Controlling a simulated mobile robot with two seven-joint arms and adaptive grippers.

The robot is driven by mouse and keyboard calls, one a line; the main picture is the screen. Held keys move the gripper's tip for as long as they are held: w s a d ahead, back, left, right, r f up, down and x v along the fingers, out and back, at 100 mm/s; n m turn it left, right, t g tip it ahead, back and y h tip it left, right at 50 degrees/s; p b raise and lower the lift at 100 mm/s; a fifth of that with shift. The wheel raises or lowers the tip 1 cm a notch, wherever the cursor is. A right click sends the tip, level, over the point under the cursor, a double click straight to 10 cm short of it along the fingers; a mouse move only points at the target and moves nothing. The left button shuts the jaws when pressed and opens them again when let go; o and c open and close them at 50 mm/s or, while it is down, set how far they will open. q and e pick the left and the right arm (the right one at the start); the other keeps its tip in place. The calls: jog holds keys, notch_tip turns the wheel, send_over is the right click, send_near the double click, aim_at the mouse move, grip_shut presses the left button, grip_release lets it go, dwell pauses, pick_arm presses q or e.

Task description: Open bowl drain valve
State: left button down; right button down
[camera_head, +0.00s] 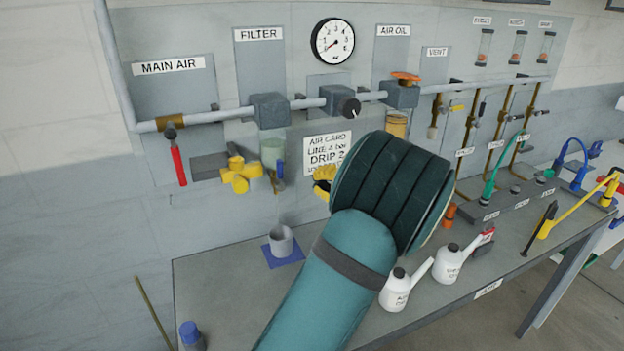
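The filter's clear bowl (272,150) hangs under the filter block on the wall panel. A small upright blue lever (280,169) with a brass-coloured piece shows just below it and looks like the bowl drain valve. My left arm rises from the bottom, and its wide dark teal wrist fills the middle. A yellow and dark piece at the wrist's left edge looks like part of my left gripper (322,182). It is apart from the lever, to its right. The wrist hides most of it, so its fingers cannot be made out. My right gripper is not in view.
A yellow cross-shaped handle (240,175) sits close left of the lever; a red lever (178,164) hangs further left. A grey cup (281,241) stands on a blue mat below. White bottles (397,291) stand right of my arm. The bench's left part is mostly clear.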

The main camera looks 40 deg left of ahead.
pick_arm(q)
jog(key=shift+w+d, duration=0.15)
jog(key=shift+d, duration=0.8)
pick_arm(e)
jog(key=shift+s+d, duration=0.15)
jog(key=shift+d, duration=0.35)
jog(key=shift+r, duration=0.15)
